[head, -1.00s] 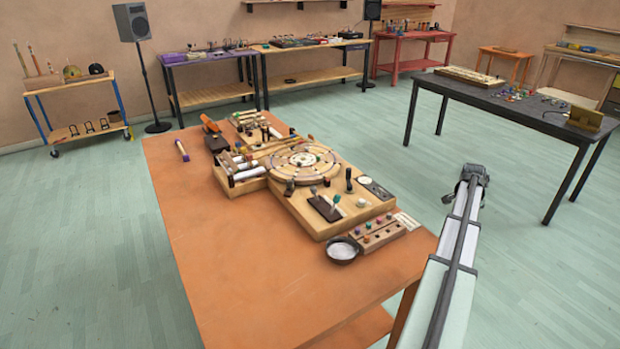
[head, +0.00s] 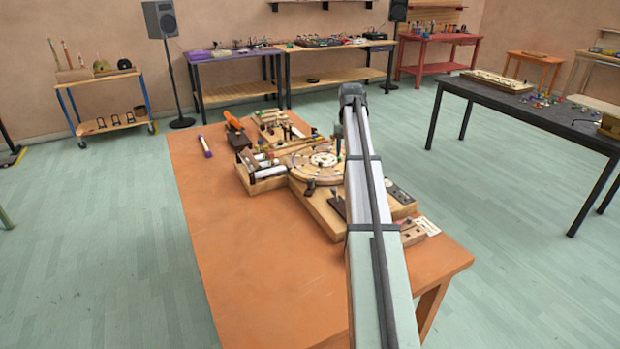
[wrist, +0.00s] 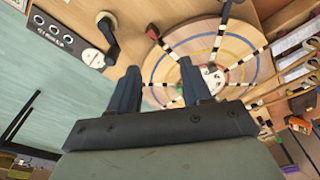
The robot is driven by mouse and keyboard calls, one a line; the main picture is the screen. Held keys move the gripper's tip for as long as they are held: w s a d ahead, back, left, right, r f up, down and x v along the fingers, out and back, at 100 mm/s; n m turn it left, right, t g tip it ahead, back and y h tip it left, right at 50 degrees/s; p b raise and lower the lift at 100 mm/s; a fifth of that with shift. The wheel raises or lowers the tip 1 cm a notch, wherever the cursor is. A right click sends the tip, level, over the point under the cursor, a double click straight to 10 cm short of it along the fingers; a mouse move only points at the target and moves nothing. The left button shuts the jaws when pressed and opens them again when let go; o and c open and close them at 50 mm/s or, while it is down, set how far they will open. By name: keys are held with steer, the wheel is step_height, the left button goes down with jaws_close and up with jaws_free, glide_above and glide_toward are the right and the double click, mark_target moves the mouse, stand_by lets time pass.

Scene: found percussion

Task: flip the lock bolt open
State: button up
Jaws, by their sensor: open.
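In the wrist view, my gripper (wrist: 160,85) has its two dark fingers apart with nothing between them, over the edge of a round striped wooden disc (wrist: 165,62). A black lever-like piece with a pale round end (wrist: 108,32) stands on the wooden board beyond the left finger, apart from it. It may be the lock bolt, but I cannot tell for sure. In the head view, the disc (head: 312,162) is partly behind my arm, and my arm hides that piece.
The wooden board lies on an orange table (head: 245,265). A small panel with round dials (wrist: 68,38) is near the lever-like piece. Rods and small parts crowd the disc's other side. The table's near left part is clear. A dark table (head: 520,110) stands to the right.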

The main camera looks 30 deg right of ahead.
mark_target(310, 180)
steer(key=w+a+r+n+g, duration=0.1)
steer(key=w+a+r+n, duration=0.1)
steer(key=a, duration=0.4)
steer(key=w+a+r+n, duration=0.2)
steer(key=a, duration=0.4)
steer(key=shift+y, duration=0.4)
step_height(310, 180, down, 14)
steer(key=shift+s+a+r, duration=0.1)
steer(key=shift+s+a, duration=0.05)
steer(key=shift+c, duration=0.5)
jaws_close()
